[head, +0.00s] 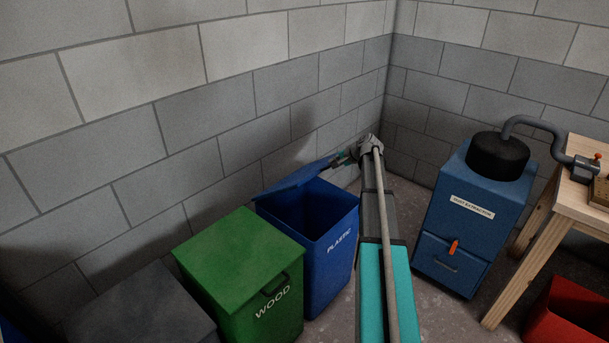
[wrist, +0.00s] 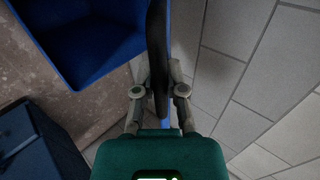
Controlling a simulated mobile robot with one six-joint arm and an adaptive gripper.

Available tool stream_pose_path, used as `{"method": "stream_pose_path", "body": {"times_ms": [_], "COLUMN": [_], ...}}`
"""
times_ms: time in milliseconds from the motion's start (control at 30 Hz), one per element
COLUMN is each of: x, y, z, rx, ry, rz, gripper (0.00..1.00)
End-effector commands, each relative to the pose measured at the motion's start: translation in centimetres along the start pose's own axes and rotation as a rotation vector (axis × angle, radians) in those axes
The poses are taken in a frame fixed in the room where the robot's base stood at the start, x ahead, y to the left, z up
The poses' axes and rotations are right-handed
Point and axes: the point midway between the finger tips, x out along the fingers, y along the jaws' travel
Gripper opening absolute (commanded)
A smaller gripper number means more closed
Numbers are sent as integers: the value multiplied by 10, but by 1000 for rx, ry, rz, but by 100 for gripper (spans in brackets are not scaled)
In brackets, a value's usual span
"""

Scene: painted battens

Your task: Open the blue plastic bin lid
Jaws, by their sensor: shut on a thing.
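The blue plastic bin (head: 335,265), labelled PLASTIC, stands against the wall, and its dark inside shows. Its lid (head: 300,178) is raised at a slant over the back of the opening, towards the wall. In the wrist view the bin's open top (wrist: 85,35) is at the upper left. My gripper (head: 344,158) is at the lid's raised right end. In the wrist view my gripper (wrist: 160,82) is shut on the dark lid handle (wrist: 157,45), one finger on each side. The lid is nearly edge-on there, and the handle is too small to make out in the head view.
A green WOOD bin (head: 240,255) with a shut lid stands left of the blue bin, then a grey bin (head: 140,310). The block wall is close behind the lid. A blue dust extractor (head: 470,220) and wooden workbench (head: 560,200) are at right.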

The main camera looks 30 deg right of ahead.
Motion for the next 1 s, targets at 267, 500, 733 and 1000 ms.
{"method": "stream_pose_path", "body": {"times_ms": [267, 500, 733, 1000], "x": [-2, -3, -2, -2], "y": [-28, -45, -46, -46], "z": [0, 0, 0, 0], "rx": [-1, -1, 1, 1], "ry": [-1, -1, 0, 0], "rz": [41, 73, 81, 81], "gripper": [0, 0, 0, 0]}}
